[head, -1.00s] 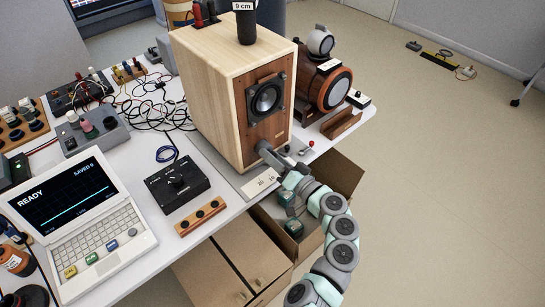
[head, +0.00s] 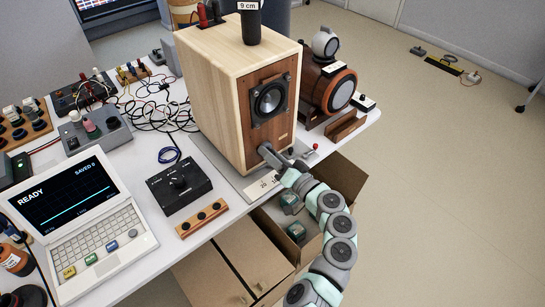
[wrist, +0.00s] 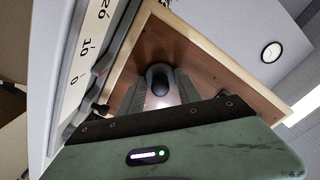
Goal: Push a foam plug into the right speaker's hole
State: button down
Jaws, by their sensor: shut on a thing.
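The wooden speaker (head: 271,135) stands upright on the table, with a black-framed driver (head: 268,99) in its brown front. Its front panel fills much of the wrist view (wrist: 205,67). My gripper (head: 268,151) is at the low part of that front. In the wrist view my gripper (wrist: 160,91) is shut on a dark, rounded foam plug (wrist: 160,73). The plug is against or very close to the panel. The hole is hidden behind the plug and fingers, so I cannot tell how deep the plug sits.
A ruler plate (head: 262,184) lies in front of the speaker. A round wooden-rimmed unit (head: 341,91) stands close on its right. An open carton (head: 345,178) with green items is below the table edge, beside my arm. A black box (head: 178,187) and laptop (head: 75,215) are left.

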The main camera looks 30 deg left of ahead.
jog(key=c, duration=0.7)
grip_release()
jog(key=shift+c, duration=0.2)
jog(key=p+v, duration=0.2)
jog(key=v, duration=0.9)
